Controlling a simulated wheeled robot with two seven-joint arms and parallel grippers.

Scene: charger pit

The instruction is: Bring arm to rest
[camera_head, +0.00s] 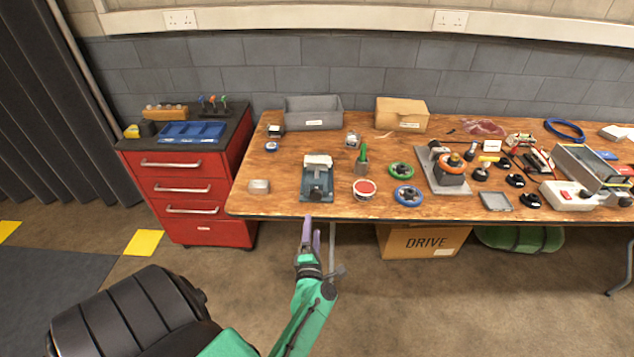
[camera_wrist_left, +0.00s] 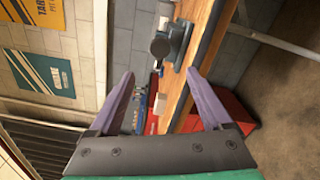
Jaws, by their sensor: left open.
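My left gripper (camera_head: 311,236) is at the end of a green arm, in front of the wooden workbench's near edge. In the left wrist view its two purple fingers stand wide apart (camera_wrist_left: 160,98), with nothing between them. A dark grey-blue device (camera_head: 317,184) with a light top stands on the bench just beyond the fingers; it also shows in the left wrist view (camera_wrist_left: 172,45). My right gripper is not seen in either view.
The wooden workbench (camera_head: 285,205) holds a grey bin (camera_head: 313,113), a cardboard box (camera_head: 402,113), a green wheel (camera_head: 400,170) and several tools. A red drawer cabinet (camera_head: 190,185) stands left. A "DRIVE" box (camera_head: 422,242) sits under the bench. The floor before the bench is clear.

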